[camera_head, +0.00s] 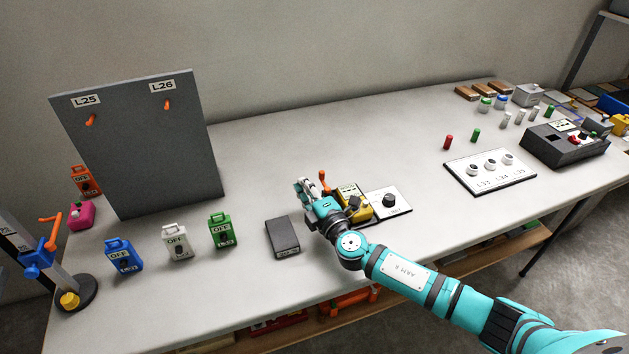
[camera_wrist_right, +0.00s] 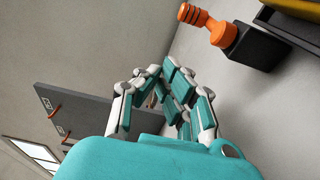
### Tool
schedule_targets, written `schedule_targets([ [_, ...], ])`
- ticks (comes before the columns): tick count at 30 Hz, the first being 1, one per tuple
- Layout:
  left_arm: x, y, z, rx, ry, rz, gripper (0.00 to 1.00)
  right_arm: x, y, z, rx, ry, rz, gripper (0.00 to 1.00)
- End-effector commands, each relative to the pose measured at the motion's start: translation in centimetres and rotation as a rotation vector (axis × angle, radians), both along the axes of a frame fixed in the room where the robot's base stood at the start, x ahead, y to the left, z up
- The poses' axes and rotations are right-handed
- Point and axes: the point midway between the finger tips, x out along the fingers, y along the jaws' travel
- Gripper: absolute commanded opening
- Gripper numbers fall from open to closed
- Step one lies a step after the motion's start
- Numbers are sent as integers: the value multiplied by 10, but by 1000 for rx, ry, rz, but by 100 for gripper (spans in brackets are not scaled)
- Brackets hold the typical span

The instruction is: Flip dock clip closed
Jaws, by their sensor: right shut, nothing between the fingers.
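The dock clip appears to be the orange lever (camera_head: 323,178) standing upright behind the yellow device (camera_head: 358,205). In the right wrist view the orange lever (camera_wrist_right: 208,24) rises from a black block (camera_wrist_right: 250,48) at the upper right. My right gripper (camera_head: 303,188) is shut and empty, just left of the lever and apart from it. Its fingers (camera_wrist_right: 165,85) also show in the right wrist view, pointing past the lever. My right wrist hides part of the dock's base. My left gripper is out of view.
A dark grey box (camera_head: 283,236) lies left of my right wrist. A white plate with a black knob (camera_head: 390,200) is right of the yellow device. Green (camera_head: 222,231), white (camera_head: 177,243) and blue (camera_head: 124,256) tags stand farther left, before a grey panel (camera_head: 140,150). The table behind the gripper is clear.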

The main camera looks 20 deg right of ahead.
Motion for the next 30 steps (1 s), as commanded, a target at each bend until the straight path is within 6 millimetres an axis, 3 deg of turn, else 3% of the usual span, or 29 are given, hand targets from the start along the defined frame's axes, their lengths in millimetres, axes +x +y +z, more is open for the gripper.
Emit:
schedule_targets([
  [1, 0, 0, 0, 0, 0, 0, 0, 3, -11, -1, -7, 1, -4, 0],
  [7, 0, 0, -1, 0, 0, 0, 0, 10, -26, -2, -4, 2, -3, 0],
  [30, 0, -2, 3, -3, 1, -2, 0, 12, -28, 0, 0, -2, -60, 0],
])
